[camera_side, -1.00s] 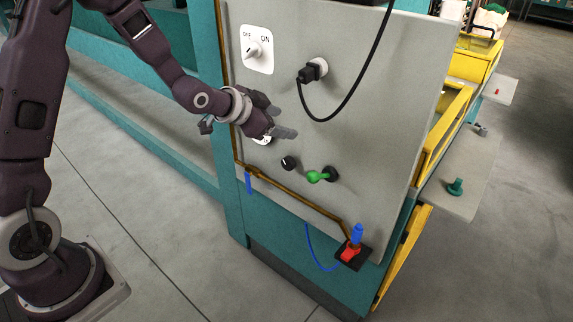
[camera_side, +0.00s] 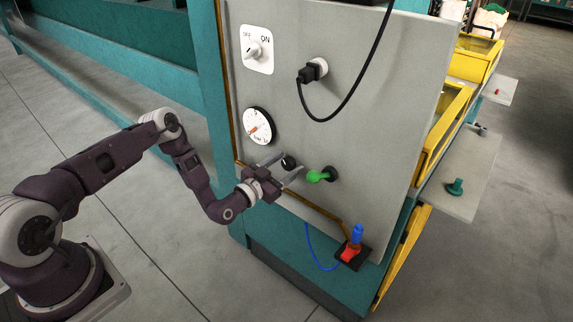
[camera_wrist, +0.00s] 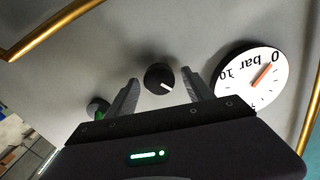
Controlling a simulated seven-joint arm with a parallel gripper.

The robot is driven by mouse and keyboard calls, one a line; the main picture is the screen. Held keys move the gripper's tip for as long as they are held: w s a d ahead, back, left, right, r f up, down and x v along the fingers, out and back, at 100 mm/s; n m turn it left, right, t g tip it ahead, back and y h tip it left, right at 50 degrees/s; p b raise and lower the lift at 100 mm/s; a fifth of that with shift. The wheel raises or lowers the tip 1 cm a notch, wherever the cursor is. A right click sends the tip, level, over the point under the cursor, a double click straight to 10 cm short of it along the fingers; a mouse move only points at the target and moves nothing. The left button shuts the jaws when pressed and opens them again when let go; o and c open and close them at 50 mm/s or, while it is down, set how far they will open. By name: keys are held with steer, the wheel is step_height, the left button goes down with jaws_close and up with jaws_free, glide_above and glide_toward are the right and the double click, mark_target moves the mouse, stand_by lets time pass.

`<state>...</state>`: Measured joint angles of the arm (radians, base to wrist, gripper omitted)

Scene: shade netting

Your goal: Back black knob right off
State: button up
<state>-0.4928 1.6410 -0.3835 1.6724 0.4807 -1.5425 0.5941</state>
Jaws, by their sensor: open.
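The black knob (camera_side: 288,162) sits on the grey panel (camera_side: 375,120), below and right of the round gauge. In the wrist view the knob (camera_wrist: 159,78) shows a white pointer line and lies just beyond my fingertips, between their lines. My gripper (camera_side: 286,164) is open and empty in front of the panel, with one finger on each side of the knob. In the wrist view the gripper (camera_wrist: 161,82) shows a gap between each finger and the knob. I cannot tell how far the fingertips are from the panel.
A white gauge (camera_side: 257,126) is above left of the knob; it also shows in the wrist view (camera_wrist: 252,76). A green handle (camera_side: 318,176) is close on the right.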

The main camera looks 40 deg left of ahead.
steer(key=shift+w, duration=0.25)
jaws_close()
steer(key=shift+n, duration=0.3)
steer(key=n, duration=0.4)
steer(key=shift+a, duration=0.1)
steer(key=n, duration=0.5)
steer(key=shift+a, duration=0.1)
steer(key=n, duration=0.5)
steer(key=shift+f+n, duration=0.15)
steer(key=shift+n, duration=2.45)
